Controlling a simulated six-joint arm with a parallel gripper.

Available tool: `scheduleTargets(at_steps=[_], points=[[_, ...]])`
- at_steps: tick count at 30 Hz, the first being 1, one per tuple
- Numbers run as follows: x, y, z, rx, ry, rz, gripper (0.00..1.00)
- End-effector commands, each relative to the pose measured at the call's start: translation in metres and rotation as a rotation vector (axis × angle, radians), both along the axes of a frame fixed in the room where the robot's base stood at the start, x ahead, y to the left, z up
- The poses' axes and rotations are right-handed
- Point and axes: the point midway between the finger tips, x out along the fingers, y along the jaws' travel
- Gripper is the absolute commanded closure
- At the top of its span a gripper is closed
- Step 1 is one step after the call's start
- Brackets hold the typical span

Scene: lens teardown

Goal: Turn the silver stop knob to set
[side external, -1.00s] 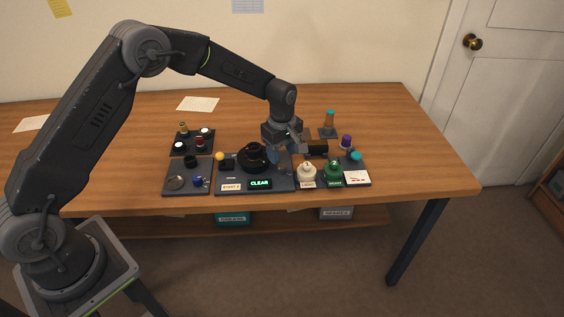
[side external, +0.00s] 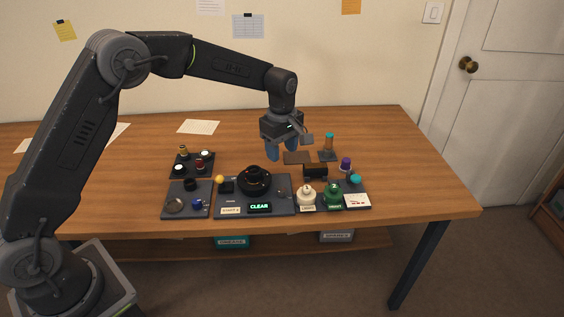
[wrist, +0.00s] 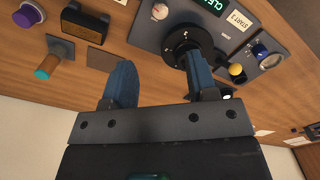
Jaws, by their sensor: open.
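In the wrist view, a small pale round knob (wrist: 160,11) with a red mark sits on the dark panel (wrist: 145,32), beside the black lens (wrist: 188,44). I take it for the silver stop knob, but its setting is too small to read. In the side view the lens (side external: 255,181) stands on the same panel (side external: 226,198), behind a display (side external: 259,207) reading CLEAR. My gripper (side external: 283,151) is open and empty, above and behind the panel. Its blue fingers also show in the wrist view (wrist: 158,68), one overlapping the lens.
The table behind the panel is mostly clear.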

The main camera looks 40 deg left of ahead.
Motion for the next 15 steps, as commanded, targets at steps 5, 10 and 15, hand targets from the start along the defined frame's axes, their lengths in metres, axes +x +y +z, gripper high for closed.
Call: scheduleTargets(at_steps=[5, 10, 15], points=[[0.001, -0.002, 0.002, 0.0, 0.0, 0.268, 0.47], [0.001, -0.002, 0.001, 0.0, 0.001, 0.418, 0.47], [0.0, -0.003, -0.015, 0.0, 0.004, 0.433, 0.47]])
